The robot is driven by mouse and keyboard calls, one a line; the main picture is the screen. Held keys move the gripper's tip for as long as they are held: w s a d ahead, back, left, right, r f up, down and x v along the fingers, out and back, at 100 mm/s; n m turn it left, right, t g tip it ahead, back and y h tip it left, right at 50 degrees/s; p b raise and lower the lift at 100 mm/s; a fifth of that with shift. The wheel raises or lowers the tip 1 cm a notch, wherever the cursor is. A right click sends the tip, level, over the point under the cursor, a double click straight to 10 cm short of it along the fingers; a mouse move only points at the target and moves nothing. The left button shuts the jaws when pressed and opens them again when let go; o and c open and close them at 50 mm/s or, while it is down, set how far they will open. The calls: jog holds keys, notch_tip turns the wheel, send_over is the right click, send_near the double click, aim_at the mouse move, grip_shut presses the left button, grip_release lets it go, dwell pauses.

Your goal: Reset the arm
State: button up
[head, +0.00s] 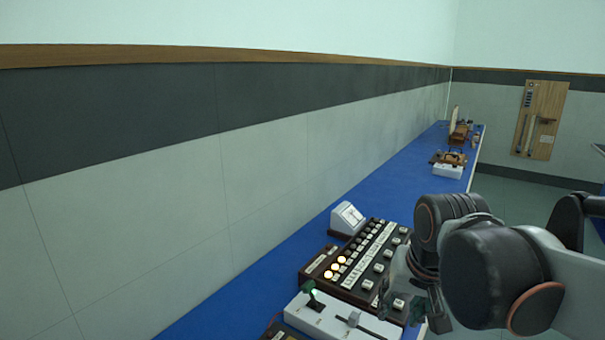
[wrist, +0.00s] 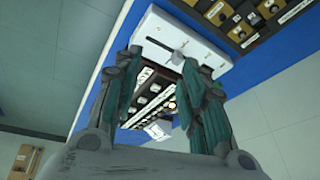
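My arm (head: 500,265) reaches in from the right over the front of the blue bench (head: 250,285). My gripper (wrist: 162,62) shows two teal-padded fingers spread apart with nothing between them. In the head view a white control box (head: 325,322) carries a green-handled lever (head: 310,291) and a grey slider knob (head: 353,318).
A dark panel (head: 345,285) with several lit and white buttons lies behind the white box. A white meter (head: 347,217) stands beyond it. More instruments (head: 450,160) sit at the bench's far end. A tiled wall (head: 180,215) borders the bench on the left. A wooden board (head: 540,120) hangs far right.

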jog(key=s+d+f+n+t, duration=0.2)
jog(key=s+t, duration=0.1)
jog(key=s, duration=0.6)
jog(key=shift+s+f+n, duration=0.25)
jog(key=shift+f+n, duration=0.15)
